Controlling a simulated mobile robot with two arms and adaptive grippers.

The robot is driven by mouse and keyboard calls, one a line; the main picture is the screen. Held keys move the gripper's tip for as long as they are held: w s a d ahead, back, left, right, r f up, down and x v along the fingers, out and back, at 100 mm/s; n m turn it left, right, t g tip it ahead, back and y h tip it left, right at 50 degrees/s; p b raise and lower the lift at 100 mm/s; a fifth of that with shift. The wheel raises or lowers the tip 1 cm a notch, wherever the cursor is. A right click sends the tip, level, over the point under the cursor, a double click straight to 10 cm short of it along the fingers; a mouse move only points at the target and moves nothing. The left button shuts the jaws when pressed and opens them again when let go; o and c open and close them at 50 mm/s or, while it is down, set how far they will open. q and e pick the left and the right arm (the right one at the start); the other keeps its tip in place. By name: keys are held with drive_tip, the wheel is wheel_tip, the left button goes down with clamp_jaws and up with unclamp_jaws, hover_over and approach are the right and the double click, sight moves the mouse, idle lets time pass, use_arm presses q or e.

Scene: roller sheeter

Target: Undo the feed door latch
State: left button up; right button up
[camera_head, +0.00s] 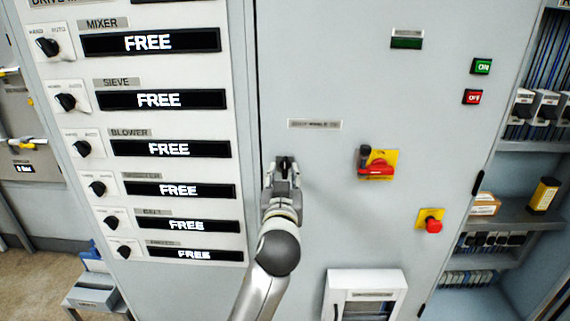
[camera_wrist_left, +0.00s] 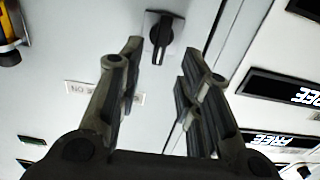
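A black turn latch on a small square light plate (camera_wrist_left: 160,38) sits on the grey cabinet door (camera_head: 350,230), close to the seam by the display panel. In the left wrist view its handle lies lengthwise, pointing toward my gripper. My left gripper (camera_wrist_left: 160,75) is open, with its two dark fingers on either side of the line to the latch and nothing between them. In the head view my left gripper (camera_head: 284,172) is in front of the door and largely hides the latch. I cannot tell whether the fingers touch it. My right gripper is not in view.
A red and yellow main switch (camera_head: 376,165), a red stop button (camera_head: 433,225) and a white-framed box (camera_head: 366,297) project from the door. Selector knobs (camera_head: 97,188) and displays reading FREE line the left panel. Open shelves (camera_head: 515,210) stand at right.

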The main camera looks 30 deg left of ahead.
sight(285, 165)
use_arm(q)
drive_tip(key=x, duration=0.5)
drive_tip(key=shift+p, duration=0.4)
drive_tip(key=shift+d, duration=0.1)
clamp_jaws()
